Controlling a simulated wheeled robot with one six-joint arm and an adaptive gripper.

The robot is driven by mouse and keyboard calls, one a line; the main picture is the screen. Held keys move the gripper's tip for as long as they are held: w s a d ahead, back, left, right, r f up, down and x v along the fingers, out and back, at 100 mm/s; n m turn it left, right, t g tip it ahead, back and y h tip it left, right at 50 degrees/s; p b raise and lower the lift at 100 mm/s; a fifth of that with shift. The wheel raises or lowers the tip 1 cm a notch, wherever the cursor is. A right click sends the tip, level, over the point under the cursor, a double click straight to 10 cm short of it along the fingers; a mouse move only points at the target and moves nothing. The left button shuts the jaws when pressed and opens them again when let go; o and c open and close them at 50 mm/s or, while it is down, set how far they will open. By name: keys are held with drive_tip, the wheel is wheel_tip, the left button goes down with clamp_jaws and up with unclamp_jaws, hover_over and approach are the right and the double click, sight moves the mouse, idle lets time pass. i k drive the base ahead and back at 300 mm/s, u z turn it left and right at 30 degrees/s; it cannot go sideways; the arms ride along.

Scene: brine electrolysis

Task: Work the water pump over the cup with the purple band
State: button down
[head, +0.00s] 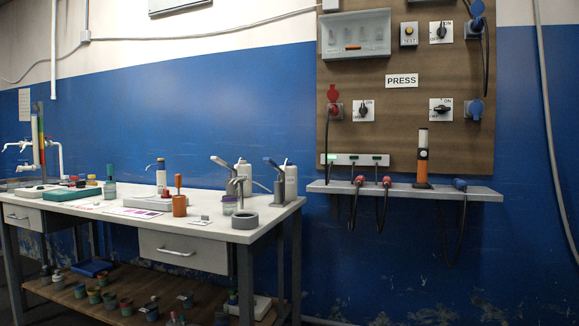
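Two white pump dispensers stand at the right end of the table. One has a grey lever top (221,161) and a white body (243,174); the other has a blue lever top (270,162) and a white body (291,184). I cannot tell which of them holds water. A small clear cup (229,206) stands in front of the grey-topped pump, with a faint purplish tint near its rim; I cannot clearly make out its band. My gripper is not in view.
Small cups fill the lower shelf (205,310). A wall panel (403,125) and narrow shelf (462,193) with cables are to the right.

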sight(215, 158)
drive_tip(key=z, duration=0.8)
drive_tip(key=i, duration=1.2)
drive_tip(key=u, duration=0.5)
drive_tip(key=i, duration=1.15)
drive_tip(key=u, duration=0.85)
